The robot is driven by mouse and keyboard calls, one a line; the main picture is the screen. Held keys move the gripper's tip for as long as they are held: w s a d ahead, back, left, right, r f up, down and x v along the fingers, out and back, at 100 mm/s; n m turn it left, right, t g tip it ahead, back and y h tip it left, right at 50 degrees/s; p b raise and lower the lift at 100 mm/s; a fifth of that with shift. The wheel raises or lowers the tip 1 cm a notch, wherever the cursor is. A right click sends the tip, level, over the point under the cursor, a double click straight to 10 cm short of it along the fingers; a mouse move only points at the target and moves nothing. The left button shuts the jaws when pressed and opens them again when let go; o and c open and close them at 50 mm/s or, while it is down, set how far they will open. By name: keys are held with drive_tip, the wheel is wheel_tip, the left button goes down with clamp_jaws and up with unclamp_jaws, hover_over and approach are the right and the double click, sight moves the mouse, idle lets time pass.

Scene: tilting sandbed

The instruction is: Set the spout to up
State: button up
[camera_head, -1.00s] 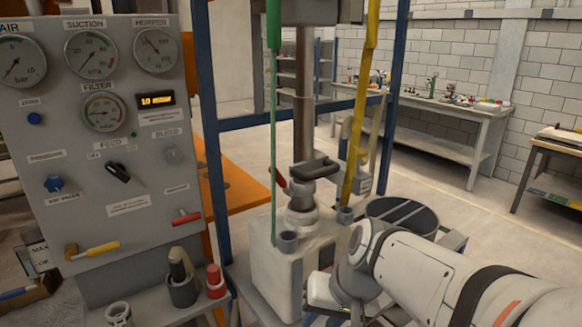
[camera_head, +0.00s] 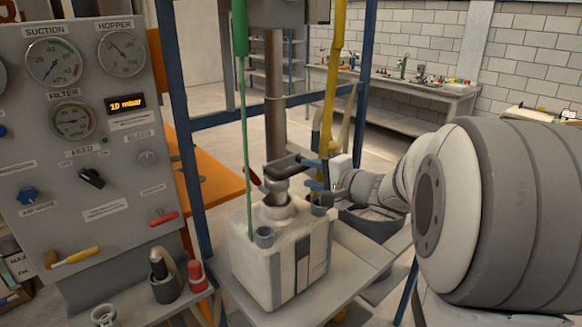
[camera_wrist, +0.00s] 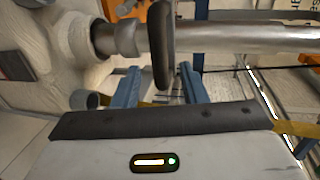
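A dark grey bar-shaped piece (camera_head: 288,164), which looks like the spout, lies roughly level on a round grey neck on top of the off-white container (camera_head: 265,268). In the wrist view, the dark bar (camera_wrist: 162,45) reaches down toward the space between my fingers. My gripper (camera_head: 314,174) comes from the right, with its blue fingers beside the bar's right end. The wrist view shows my gripper (camera_wrist: 160,84) with its two blue fingers well apart. I cannot tell whether either finger touches the bar.
A metal pipe (camera_head: 274,100) rises behind the neck. A green rod (camera_head: 244,130) and a yellow strap (camera_head: 329,110) stand close on either side. A gauge panel (camera_head: 115,200) is at left.

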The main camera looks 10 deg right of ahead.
sight(298, 171)
drive_tip(key=p+x, duration=0.1)
drive_tip(key=x, duration=0.5)
drive_tip(key=shift+c, duration=0.2)
clamp_jaws()
